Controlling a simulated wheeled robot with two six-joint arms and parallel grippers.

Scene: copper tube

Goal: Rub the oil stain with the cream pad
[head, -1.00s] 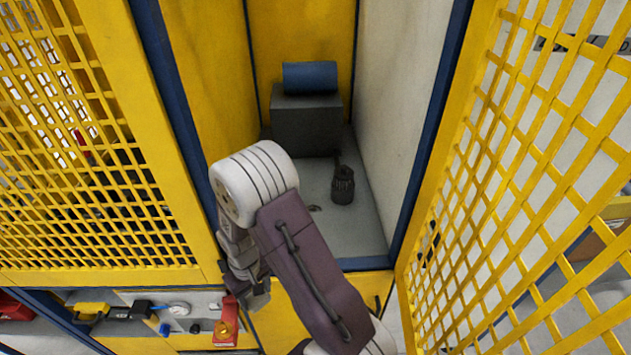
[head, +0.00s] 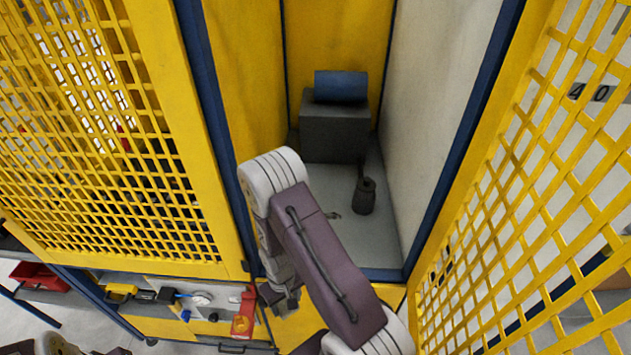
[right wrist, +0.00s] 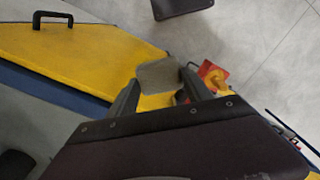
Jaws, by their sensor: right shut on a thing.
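My right gripper (head: 282,300) hangs low in front of the cabinet, left of its opening. In the right wrist view my right gripper (right wrist: 160,88) is shut on a greyish-cream pad (right wrist: 158,74), held between its fingertips. The pad is not clear in the head view. A small dark mark (head: 333,214), perhaps the oil stain, lies on the grey cabinet floor (head: 375,240), beyond my right arm. The gripper is outside the cabinet, apart from this mark. My left gripper is not in view; only a bit of my left arm shows at the bottom left.
A dark cylindrical thing (head: 364,196) stands right of the mark. A grey block (head: 333,135) with a blue roll (head: 341,86) on top stands at the back. Yellow mesh doors (head: 540,200) flank the opening. A red and yellow item (head: 244,315) lies below left.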

